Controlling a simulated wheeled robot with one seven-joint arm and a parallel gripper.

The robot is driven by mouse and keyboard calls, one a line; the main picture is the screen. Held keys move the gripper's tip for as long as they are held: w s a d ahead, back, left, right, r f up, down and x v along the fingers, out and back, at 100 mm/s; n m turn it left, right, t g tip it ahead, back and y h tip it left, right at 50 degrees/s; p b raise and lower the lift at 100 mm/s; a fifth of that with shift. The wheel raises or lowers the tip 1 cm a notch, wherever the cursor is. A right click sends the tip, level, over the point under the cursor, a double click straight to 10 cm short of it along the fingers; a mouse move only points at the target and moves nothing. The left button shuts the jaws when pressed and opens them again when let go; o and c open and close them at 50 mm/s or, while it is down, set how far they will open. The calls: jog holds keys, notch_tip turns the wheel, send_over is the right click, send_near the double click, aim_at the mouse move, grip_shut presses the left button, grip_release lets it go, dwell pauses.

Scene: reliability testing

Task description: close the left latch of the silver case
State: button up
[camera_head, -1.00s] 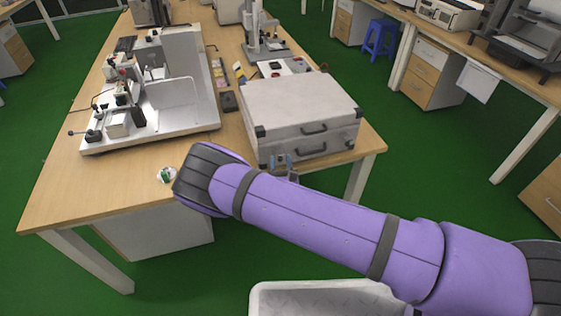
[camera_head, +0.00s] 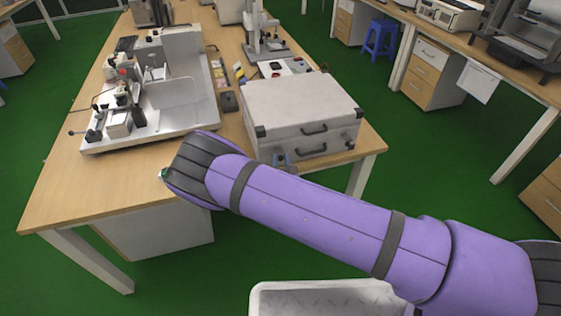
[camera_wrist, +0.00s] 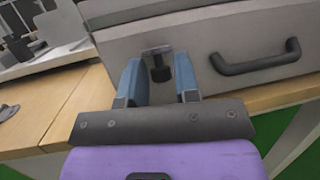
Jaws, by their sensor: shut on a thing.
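The silver case (camera_head: 300,100) lies with its lid down near the right front corner of the table. Its front handle (camera_wrist: 256,57) is dark. The left latch (camera_wrist: 158,63), a small metal plate with a dark lower part, is on the case front left of the handle in the wrist view. My gripper (camera_wrist: 159,78) has its two blue fingers on either side of this latch and is shut on it. In the head view my gripper (camera_head: 281,160) is at the lower front of the case, mostly hidden by my arm, which also hides the left latch there.
A white machine on a base plate (camera_head: 180,128) stands left of the case. A small dark box (camera_head: 229,102) lies between them. The table's front edge (camera_head: 100,217) runs below my arm. A second bench (camera_head: 480,75) stands at the right.

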aim_at(281, 150)
jog(key=g, duration=0.1)
jog(key=r+g, duration=0.1)
jog(key=g, duration=0.1)
jog(key=shift+s+d+r+n, duration=0.1)
jog(key=shift+d+r+n, duration=0.05)
jog(key=shift+r+n, duration=0.15)
jog(key=g, duration=0.2)
jog(key=r+g+h, duration=0.1)
jog(key=shift+r+g, duration=0.3)
jog(key=shift+g, duration=0.1)
jog(key=g, duration=0.1)
jog(key=w+r+g, duration=0.1)
jog(key=g, duration=0.1)
jog(key=shift+r+n+g+h, duration=0.15)
jog(key=shift+n+g+h, duration=0.15)
jog(key=shift+n+h, duration=0.1)
jog(key=shift+w+a+r+g+h, duration=0.15)
jog(key=shift+w+r+g+h, duration=0.1)
jog(key=shift+g, duration=0.7)
jog(key=shift+w+a+r+g+h, duration=0.1)
jog(key=shift+w+r+g+h, duration=0.15)
jog(key=shift+g, duration=0.7)
jog(key=shift+n, duration=0.3)
jog(key=o, duration=0.7)
